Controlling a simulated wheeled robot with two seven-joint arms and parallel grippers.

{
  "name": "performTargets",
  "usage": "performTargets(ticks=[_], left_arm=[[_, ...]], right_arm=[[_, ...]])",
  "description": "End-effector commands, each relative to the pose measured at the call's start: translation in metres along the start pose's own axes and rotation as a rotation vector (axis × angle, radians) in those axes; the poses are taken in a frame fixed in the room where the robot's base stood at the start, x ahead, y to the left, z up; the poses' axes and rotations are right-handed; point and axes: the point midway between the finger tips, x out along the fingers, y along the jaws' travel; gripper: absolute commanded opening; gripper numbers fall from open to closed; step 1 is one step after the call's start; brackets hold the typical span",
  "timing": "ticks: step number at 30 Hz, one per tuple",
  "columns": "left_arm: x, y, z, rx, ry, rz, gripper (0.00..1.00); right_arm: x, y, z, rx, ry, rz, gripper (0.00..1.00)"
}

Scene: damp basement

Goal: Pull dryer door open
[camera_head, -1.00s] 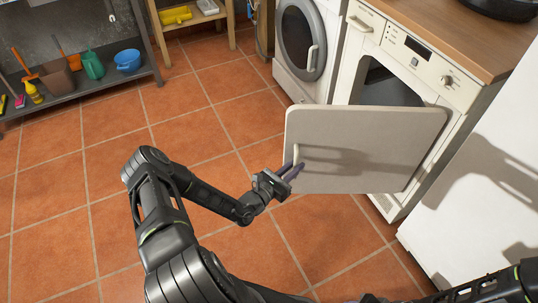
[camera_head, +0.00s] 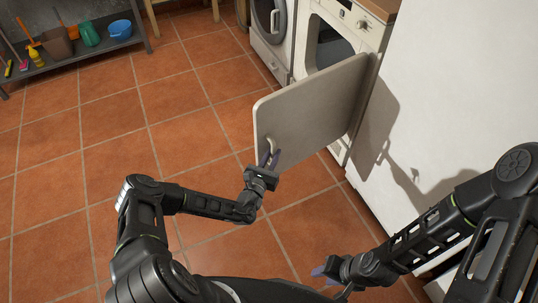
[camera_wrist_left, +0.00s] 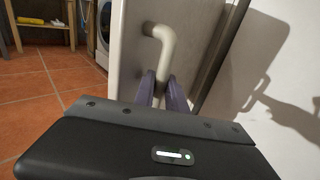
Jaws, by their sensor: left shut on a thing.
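The white dryer (camera_head: 372,32) stands at the upper middle of the head view, its door (camera_head: 312,108) swung well out from the front and its dark opening partly showing. The door's pale curved handle (camera_head: 270,146) is near the door's free edge. My left gripper (camera_head: 268,158) is shut on this handle. In the left wrist view its two purple fingers (camera_wrist_left: 163,92) sit on either side of the handle (camera_wrist_left: 165,45), in front of the door panel (camera_wrist_left: 133,45). My right gripper (camera_head: 328,274) hangs low at the bottom right, away from the door; its jaw gap is unclear.
A second front-loading machine (camera_head: 272,25) stands left of the dryer. A large white surface (camera_head: 440,90) rises close on the right. A low shelf (camera_head: 105,47) with buckets and bottles is at the upper left. The tiled floor (camera_head: 110,115) left of the door is clear.

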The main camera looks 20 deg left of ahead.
Motion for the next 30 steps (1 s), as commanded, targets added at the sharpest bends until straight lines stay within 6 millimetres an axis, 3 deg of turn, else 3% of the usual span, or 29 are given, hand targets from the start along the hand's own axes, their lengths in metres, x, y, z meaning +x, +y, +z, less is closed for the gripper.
performTargets(ticks=[10,11,14,25,30], left_arm=[[0.003,-0.004,0.004,0.0,-0.008,-0.004,0.0],[0.003,-0.004,0.004,0.0,-0.008,-0.004,0.17],[0.003,-0.003,0.003,0.0,-0.007,-0.003,0.25],[-0.001,-0.002,0.002,0.0,-0.003,0.0,0.25],[-0.019,-0.001,0.002,-0.001,-0.002,0.0,0.25]], right_arm=[[0.0,0.0,0.0,-0.001,0.0,0.0,0.36],[0.0,0.0,0.0,-0.001,0.0,0.0,0.36],[0.0,0.0,0.0,0.0,0.0,0.0,0.36],[-0.001,0.0,0.0,0.0,0.0,0.0,0.36],[-0.005,-0.002,0.0,0.0,0.0,0.0,0.36]])
